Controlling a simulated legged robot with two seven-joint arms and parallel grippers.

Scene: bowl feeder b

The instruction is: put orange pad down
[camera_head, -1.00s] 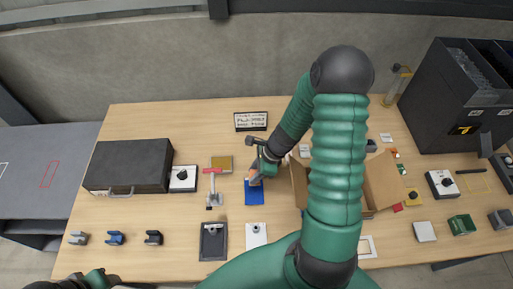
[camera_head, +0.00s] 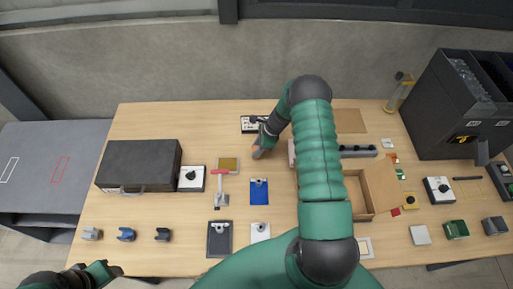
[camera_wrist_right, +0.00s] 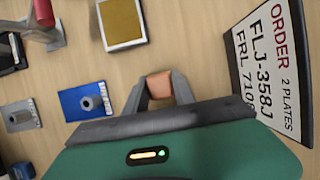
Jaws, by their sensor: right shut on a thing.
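The orange pad (camera_wrist_right: 158,86) is between the fingertips of my right gripper (camera_wrist_right: 160,90) in the right wrist view. That gripper (camera_head: 258,153) is shut on it, over bare wood in front of the order sign, in the head view. The pad's height above the table is hard to tell. A blue plate (camera_head: 259,197) with a grey cylindrical part on it lies nearer to me; it also shows in the wrist view (camera_wrist_right: 75,108). My left gripper (camera_head: 108,270) is at the lower left edge, and its jaws are unclear.
The order sign (camera_head: 255,124) stands just behind the right gripper. A yellow-topped square (camera_head: 228,165) and a red-handled clamp (camera_head: 221,185) are to its left. An open cardboard box (camera_head: 358,193) is to the right, partly behind my arm. A dark case (camera_head: 139,164) sits at the left.

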